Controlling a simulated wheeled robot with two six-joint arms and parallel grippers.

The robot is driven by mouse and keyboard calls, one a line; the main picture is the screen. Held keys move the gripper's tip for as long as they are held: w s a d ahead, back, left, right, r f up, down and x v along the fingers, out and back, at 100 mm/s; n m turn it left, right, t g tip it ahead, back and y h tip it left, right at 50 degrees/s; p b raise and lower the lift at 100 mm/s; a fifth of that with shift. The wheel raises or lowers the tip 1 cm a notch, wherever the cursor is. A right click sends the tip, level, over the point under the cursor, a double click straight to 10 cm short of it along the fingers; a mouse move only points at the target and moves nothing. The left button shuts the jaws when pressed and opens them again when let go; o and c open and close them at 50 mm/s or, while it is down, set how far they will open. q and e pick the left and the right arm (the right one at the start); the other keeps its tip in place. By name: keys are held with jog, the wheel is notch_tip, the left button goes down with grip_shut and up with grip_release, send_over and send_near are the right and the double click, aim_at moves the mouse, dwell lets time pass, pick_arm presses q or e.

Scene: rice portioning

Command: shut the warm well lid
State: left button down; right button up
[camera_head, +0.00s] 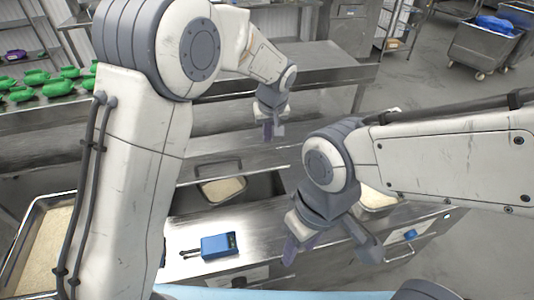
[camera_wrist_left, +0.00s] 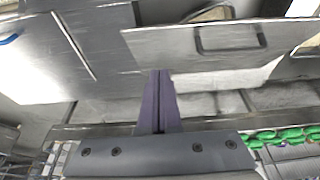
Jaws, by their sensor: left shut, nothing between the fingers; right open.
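The warm well lid (camera_head: 250,154) is a grey metal panel with a dark bar handle (camera_head: 220,168). It stands raised along the back edge of the open well (camera_head: 262,187), where a pan of rice (camera_head: 222,190) shows. In the left wrist view the lid (camera_wrist_left: 165,45) and its handle (camera_wrist_left: 230,50) lie beyond my fingers. My left gripper (camera_head: 268,131) is shut and empty, behind the lid; its purple fingers (camera_wrist_left: 158,100) are together in the left wrist view. Whether they touch the lid is unclear. My right gripper (camera_head: 328,250) is open and empty over the counter front, right of the well.
A blue device (camera_head: 219,245) lies on the steel counter (camera_head: 185,228) in front of the well. A large rice pan (camera_head: 42,250) is at the left. Another rice pan (camera_head: 378,199) is partly hidden by my right arm. Green items (camera_head: 36,78) stand on the back-left table.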

pick_arm(q)
jog(key=p, duration=0.3)
send_over(267, 167)
jog(key=x, duration=0.3)
jog(key=s+x, duration=0.1)
jog(key=x, duration=0.2)
jog(key=shift+s+d+f, duration=0.1)
jog(key=shift+s+f, duration=0.05)
jog(key=shift+f, duration=0.45)
jog(key=shift+s+d+f, duration=0.1)
jog(key=shift+s+f, duration=0.2)
jog(key=shift+f, duration=0.2)
jog(key=shift+s+d+f, duration=0.1)
jog(key=shift+s+f, duration=0.2)
jog(key=shift+f, duration=0.25)
jog(key=shift+s+d+f+p, duration=0.1)
jog(key=shift+s+f+p, duration=0.2)
jog(key=shift+f, duration=0.3)
pick_arm(e)
notch_tip(267, 167, up, 4)
jog(key=shift+r, duration=0.1)
